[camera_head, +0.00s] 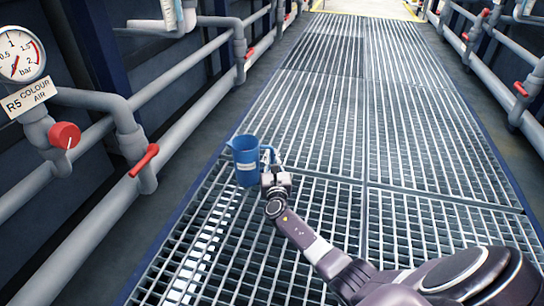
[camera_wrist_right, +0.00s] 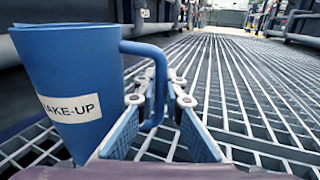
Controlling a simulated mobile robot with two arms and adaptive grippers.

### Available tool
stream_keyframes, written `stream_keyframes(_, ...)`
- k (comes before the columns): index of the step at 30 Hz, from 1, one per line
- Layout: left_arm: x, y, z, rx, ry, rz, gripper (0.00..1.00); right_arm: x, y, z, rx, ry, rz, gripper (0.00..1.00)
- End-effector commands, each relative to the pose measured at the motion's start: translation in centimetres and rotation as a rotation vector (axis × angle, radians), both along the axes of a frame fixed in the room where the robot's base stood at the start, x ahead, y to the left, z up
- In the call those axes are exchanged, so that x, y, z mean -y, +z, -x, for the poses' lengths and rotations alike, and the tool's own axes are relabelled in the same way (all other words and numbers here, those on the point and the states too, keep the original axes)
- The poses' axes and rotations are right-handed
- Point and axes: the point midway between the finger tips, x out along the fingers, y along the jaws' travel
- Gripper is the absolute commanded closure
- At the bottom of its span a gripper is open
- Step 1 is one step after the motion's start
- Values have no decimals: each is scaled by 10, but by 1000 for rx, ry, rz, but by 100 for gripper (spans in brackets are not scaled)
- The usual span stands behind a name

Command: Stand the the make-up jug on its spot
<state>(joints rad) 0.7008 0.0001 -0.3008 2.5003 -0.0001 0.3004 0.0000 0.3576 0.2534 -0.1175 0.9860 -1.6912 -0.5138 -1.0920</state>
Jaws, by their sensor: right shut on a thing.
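The make-up jug (camera_head: 247,162) is a blue jug with a white label, left of the middle in the head view. In the right wrist view the jug (camera_wrist_right: 75,75) fills the left side, and its label reads "MAKE-UP". It looks upright, with its handle towards my right gripper (camera_head: 270,172). The right gripper (camera_wrist_right: 160,115) is shut on the handle (camera_wrist_right: 161,75). I cannot tell whether the jug's base touches the grating or hangs just above it. No marked spot for the jug can be made out. My left gripper is not in view.
The floor is a metal grating walkway (camera_head: 330,120), clear ahead and to the right. Grey pipes with red valve handles (camera_head: 144,160) run along the left side, with a pressure gauge (camera_head: 20,55). More pipes (camera_head: 500,78) run along the right.

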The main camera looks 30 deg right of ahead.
Motion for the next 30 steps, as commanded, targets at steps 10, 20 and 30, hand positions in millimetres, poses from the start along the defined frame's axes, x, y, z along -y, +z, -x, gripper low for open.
stream_keyframes(10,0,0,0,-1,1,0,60,0,-7,0,0,-1,0,100)
stream_keyframes(20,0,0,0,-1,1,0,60,0,-9,0,0,-1,-1,71)
stream_keyframes(30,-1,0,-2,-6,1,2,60,-2,-10,2,-3,0,-1,71)
